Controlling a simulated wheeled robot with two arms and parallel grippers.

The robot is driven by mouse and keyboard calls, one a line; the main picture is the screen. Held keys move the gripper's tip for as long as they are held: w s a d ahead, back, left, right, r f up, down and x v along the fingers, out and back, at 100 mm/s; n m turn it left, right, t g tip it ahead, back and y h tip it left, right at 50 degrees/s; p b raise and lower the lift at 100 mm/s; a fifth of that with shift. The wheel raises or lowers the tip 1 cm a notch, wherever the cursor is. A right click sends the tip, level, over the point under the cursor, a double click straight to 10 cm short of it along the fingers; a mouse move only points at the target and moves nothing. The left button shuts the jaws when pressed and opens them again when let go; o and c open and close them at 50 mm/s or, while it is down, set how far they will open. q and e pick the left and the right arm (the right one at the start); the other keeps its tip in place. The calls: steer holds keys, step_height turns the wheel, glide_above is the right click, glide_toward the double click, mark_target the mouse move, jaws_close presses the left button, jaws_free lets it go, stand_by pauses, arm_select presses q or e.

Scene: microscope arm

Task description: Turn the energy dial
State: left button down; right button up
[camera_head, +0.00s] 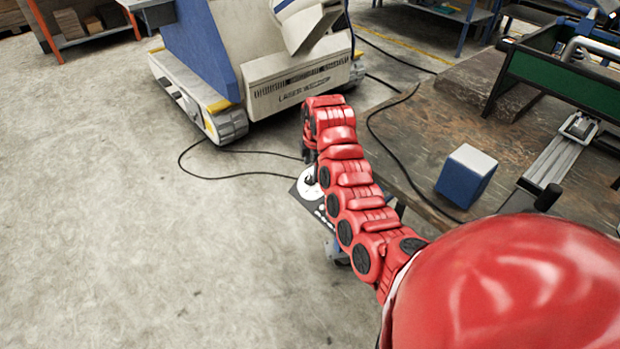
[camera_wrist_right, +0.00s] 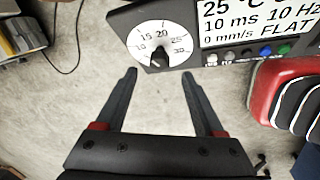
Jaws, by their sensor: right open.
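The energy dial (camera_wrist_right: 163,43) is a white disc with printed numbers and a black knob (camera_wrist_right: 158,61), on a dark panel at the top of the right wrist view. My right gripper (camera_wrist_right: 159,74) is open, its two fingers spread below the dial on either side of the knob's line. Nothing is between the fingers. In the head view the white dial disc (camera_head: 309,187) is partly hidden by my red right arm. My left gripper is in neither view.
A screen (camera_wrist_right: 258,22) with readings and a row of small buttons (camera_wrist_right: 250,53) sit right of the dial. A brown table (camera_head: 455,105) with a blue and white box (camera_head: 467,176) is at right. A white and blue machine (camera_head: 285,82) stands behind; cables lie on the floor.

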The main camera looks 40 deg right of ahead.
mark_target(310, 179)
steer(key=shift+x, duration=2.95)
jaws_close()
